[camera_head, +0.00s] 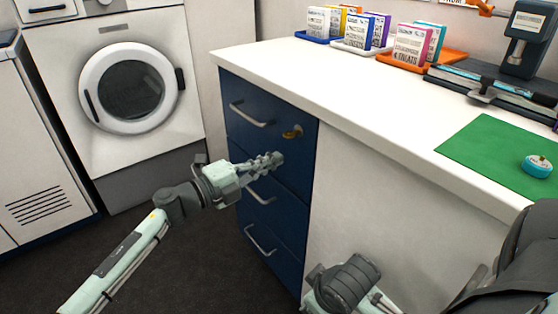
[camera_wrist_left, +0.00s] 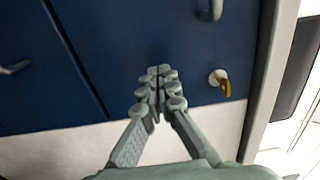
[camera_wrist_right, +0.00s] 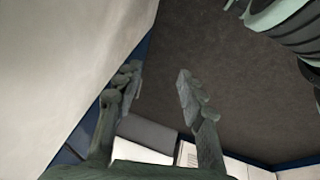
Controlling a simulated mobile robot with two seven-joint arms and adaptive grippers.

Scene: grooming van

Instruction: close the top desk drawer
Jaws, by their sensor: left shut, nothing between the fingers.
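The dark blue top desk drawer (camera_head: 236,92) is under the white worktop, with a grey bar handle (camera_head: 250,115) and a brass key in its lock (camera_head: 292,132). Its front looks flush or nearly flush with the drawers below. My left gripper (camera_head: 277,158) is shut and empty, its fingertips at the lower part of the top drawer's front, below the key. In the left wrist view the closed fingertips (camera_wrist_left: 158,72) point at the blue front, left of the key (camera_wrist_left: 221,84); whether they touch is unclear. My right gripper (camera_wrist_right: 157,72) is open and empty beside the pale desk side panel.
Two lower drawers with handles (camera_head: 262,241) are below. A white washing machine (camera_head: 160,40) stands at the left. The white worktop (camera_head: 340,72) holds boxes in coloured trays (camera_head: 439,65), a green mat (camera_head: 480,150) and a small teal tin (camera_head: 537,166). The dark floor at left is clear.

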